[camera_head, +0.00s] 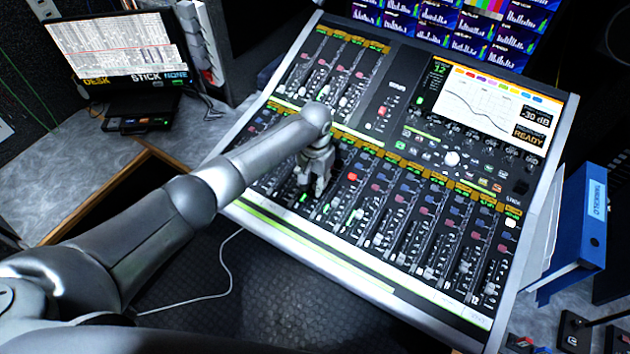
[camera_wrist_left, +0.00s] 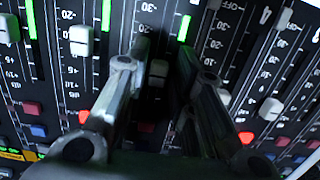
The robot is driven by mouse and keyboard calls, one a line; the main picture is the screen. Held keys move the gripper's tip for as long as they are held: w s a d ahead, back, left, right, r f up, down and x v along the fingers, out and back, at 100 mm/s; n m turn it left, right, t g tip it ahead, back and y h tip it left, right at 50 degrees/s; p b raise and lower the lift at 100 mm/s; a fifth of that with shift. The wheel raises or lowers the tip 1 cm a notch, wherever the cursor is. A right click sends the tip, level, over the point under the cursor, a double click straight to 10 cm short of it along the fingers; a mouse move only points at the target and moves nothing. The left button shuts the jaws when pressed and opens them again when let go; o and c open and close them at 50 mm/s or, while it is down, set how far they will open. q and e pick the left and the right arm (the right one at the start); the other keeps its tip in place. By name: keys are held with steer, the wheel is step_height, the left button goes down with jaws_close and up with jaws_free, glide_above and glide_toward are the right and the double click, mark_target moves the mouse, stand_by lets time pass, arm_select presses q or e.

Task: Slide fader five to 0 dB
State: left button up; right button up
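The mixing console (camera_head: 300,250) lies tilted below my left arm, with a lower row of channel faders. My left gripper (camera_head: 305,188) points down at the left part of that row. In the left wrist view its fingers (camera_wrist_left: 164,58) are apart, one on each side of a pale fader cap (camera_wrist_left: 158,68). Whether either finger touches the cap cannot be told. The channel's number is not readable, so I cannot tell if this is fader five. The console's display (camera_head: 495,100) reads -30 dB and READY. My right gripper is not in view.
Other fader caps stand close by, one to the left (camera_wrist_left: 81,40) and one to the right (camera_wrist_left: 271,108). Meter screens (camera_head: 455,25) stand behind the console.

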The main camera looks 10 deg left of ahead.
mark_target(315, 185)
arm_select(q)
steer(key=shift+r, duration=0.4)
step_height(315, 185, up, 11)
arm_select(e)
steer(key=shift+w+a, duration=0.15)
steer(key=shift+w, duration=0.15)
